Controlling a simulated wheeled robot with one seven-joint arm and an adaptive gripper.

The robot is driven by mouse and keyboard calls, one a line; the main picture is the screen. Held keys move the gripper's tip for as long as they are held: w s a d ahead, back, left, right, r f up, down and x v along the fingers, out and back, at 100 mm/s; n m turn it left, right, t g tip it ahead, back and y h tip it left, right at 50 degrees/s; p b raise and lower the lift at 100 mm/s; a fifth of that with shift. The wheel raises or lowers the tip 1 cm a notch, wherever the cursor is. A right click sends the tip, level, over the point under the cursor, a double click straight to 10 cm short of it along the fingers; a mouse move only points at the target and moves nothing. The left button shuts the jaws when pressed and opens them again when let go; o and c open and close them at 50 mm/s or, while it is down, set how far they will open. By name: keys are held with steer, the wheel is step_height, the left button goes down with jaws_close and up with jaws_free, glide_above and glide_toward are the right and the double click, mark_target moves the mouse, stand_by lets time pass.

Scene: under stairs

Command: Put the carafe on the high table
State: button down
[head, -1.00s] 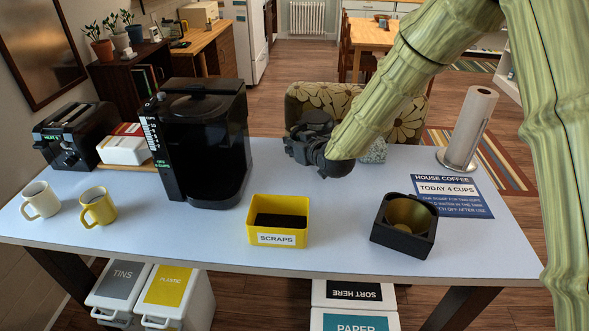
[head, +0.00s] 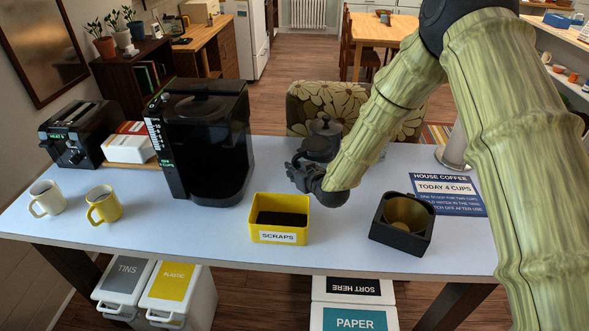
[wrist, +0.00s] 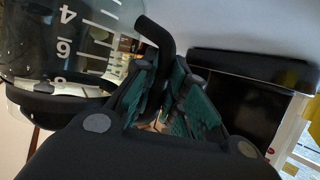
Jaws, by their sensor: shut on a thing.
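The carafe shows in the wrist view as clear glass (wrist: 95,25) with white level marks, a black band and a black handle. My gripper (wrist: 168,85) is shut on the black handle. In the head view my gripper (head: 303,174) is over the middle of the pale table (head: 330,225), behind the yellow box. The carafe's dark lid (head: 325,128) shows just behind it. My gripper and arm hide most of the carafe there. I cannot tell whether its base touches the table.
The black coffee machine (head: 205,145) stands left of my gripper. A yellow scraps box (head: 280,219) and a black open holder (head: 402,225) are in front. Two mugs (head: 103,204) stand at the left. A paper-towel stand (head: 452,155) is partly behind my arm. A flowered chair (head: 300,105) is beyond the table.

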steer(key=shift+f, duration=0.1)
steer(key=shift+f, duration=0.15)
steer(key=c, duration=1.5)
jaws_free()
steer(key=shift+o, duration=0.2)
steer(key=b+v, duration=0.3)
steer(key=v, duration=0.9)
steer(key=shift+b, duration=0.35)
